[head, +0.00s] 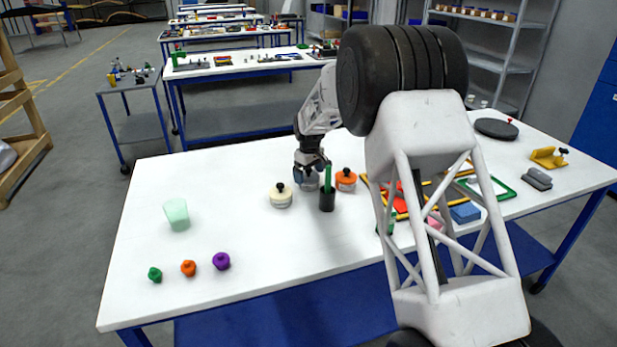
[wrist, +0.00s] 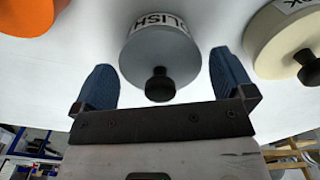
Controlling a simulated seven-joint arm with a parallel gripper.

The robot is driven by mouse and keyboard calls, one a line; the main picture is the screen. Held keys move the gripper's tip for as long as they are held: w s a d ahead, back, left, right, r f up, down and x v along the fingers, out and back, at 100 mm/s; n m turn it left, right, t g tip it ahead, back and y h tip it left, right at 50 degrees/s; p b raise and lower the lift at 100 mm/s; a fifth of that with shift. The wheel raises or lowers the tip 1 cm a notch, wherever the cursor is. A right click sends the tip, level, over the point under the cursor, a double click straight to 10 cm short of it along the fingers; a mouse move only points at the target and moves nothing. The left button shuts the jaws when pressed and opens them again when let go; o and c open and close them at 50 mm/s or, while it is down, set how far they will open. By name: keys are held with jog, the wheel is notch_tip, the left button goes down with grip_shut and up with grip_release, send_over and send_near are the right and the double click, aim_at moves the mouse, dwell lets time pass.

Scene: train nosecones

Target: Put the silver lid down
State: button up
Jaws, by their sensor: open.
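The silver lid (wrist: 160,60) with a black knob sits on a pot with a white label, on which "OLISH" can be read, in the wrist view. My gripper (wrist: 161,75) is open, its two blue fingers apart on either side of the lid, with the knob between them and nothing held. In the head view my gripper (head: 309,170) is low over the table at the silver pot (head: 308,184), which is partly hidden by the fingers and a dark green-topped holder.
A cream pot (head: 281,197) stands to the left and an orange pot (head: 346,180) to the right. A black holder (head: 327,201) with a green item stands in front. Trays and blocks fill the right side. The white table (head: 245,185) is clear around the left middle.

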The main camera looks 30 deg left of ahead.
jog(key=shift+c, duration=0.2)
jog(key=c, duration=0.7)
jog(key=shift+r, duration=0.15)
jog(key=shift+c, duration=0.2)
notch_tip(320, 180, up, 10)
jog(key=shift+f, duration=0.15)
dwell(0.3)
